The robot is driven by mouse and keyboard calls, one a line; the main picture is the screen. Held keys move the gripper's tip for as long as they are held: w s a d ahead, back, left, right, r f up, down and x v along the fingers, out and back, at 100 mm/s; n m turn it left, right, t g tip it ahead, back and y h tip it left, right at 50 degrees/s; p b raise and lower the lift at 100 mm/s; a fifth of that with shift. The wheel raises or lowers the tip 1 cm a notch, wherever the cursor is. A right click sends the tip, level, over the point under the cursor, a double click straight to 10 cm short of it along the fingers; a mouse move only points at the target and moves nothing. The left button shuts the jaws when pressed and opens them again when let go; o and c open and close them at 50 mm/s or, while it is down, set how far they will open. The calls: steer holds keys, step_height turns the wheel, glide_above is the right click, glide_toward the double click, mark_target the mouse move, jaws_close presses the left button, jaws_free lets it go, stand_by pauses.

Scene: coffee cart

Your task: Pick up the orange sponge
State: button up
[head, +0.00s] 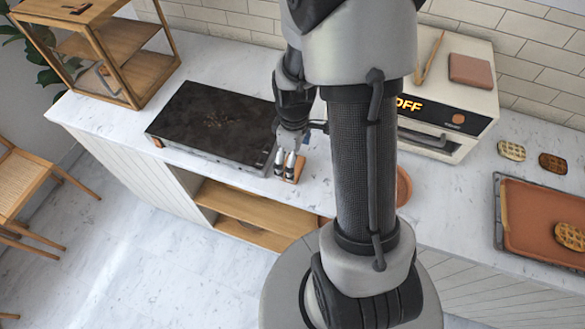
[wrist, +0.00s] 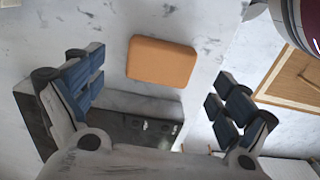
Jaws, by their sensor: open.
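The orange sponge (wrist: 161,62) lies flat on the pale marble counter in the wrist view, a rounded rectangle with nothing on it. My gripper (wrist: 160,82) is open, with a blue-padded finger on each side of the picture and the sponge showing in the gap between them. The jaws are empty. In the head view my gripper (head: 285,163) points down by the front right corner of the dark griddle, and an orange edge of the sponge (head: 299,169) shows beside the fingertips. The rest of the sponge is hidden there by the gripper.
The griddle (head: 215,122) stands left of the gripper. A white oven (head: 455,118) reading OFF stands to the right, partly behind my arm. A wooden rack (head: 118,45) is at the far left. The counter's front edge is close.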

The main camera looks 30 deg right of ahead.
mark_target(300, 163)
step_height(300, 163, down, 4)
steer(key=shift+w+a+f+b, duration=0.1)
steer(key=shift+b, duration=0.55)
steer(key=c, duration=0.9)
